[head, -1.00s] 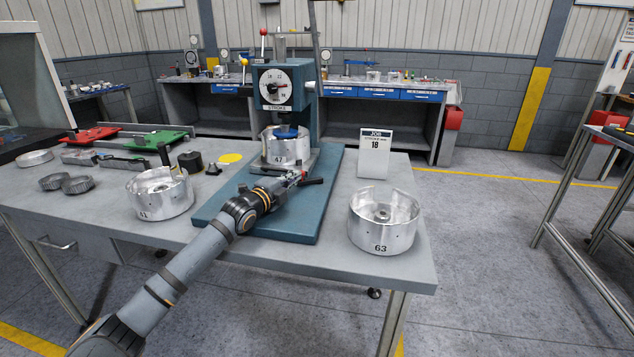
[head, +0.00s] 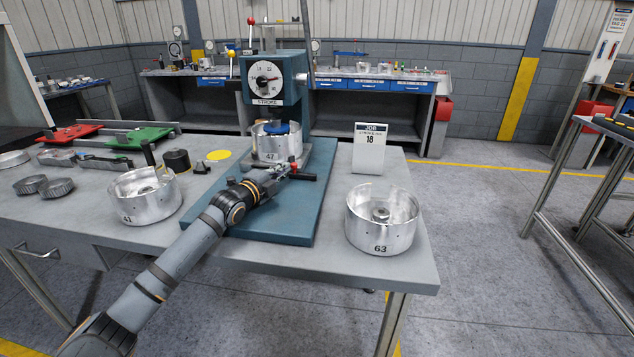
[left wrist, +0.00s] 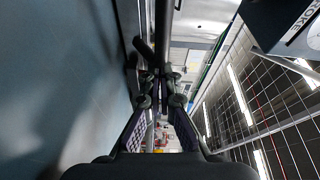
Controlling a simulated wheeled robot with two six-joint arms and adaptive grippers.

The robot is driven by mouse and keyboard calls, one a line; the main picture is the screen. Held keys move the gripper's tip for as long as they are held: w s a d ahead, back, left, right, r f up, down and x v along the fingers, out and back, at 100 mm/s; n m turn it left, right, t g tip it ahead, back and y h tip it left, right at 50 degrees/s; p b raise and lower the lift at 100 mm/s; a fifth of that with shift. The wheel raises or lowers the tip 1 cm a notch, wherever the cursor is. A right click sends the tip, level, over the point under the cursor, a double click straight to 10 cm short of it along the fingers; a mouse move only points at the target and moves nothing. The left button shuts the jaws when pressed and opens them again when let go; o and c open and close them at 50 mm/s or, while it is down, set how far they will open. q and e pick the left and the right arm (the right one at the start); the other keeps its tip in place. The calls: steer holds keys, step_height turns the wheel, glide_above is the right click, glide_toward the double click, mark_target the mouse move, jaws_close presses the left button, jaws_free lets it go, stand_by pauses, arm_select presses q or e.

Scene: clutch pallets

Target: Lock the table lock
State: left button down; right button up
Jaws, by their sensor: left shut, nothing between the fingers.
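The press (head: 275,85) with its stroke dial stands on a blue base plate (head: 285,215). A silver drum marked 47 (head: 268,148) sits under it, with a blue part on top. A short black lever with a red piece (head: 303,177), apparently the table lock, lies at the front right of the drum. My left gripper (head: 287,172) is shut and empty beside this lever; contact cannot be told. In the left wrist view, its fingers (left wrist: 160,85) meet near a dark bar (left wrist: 163,30). My right gripper is out of view.
A drum marked 41 (head: 146,196) stands left of the plate and one marked 63 (head: 382,220) right of it. A job card marked 18 (head: 369,148) stands behind the latter. Black parts and red and green trays (head: 140,137) lie at the left.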

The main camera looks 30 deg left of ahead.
arm_select(q)
steer(key=shift+r, duration=0.4)
step_height(320, 180, up, 9)
steer(key=shift+r, duration=0.15)
steer(key=shift+r, duration=0.1)
stand_by(0.5)
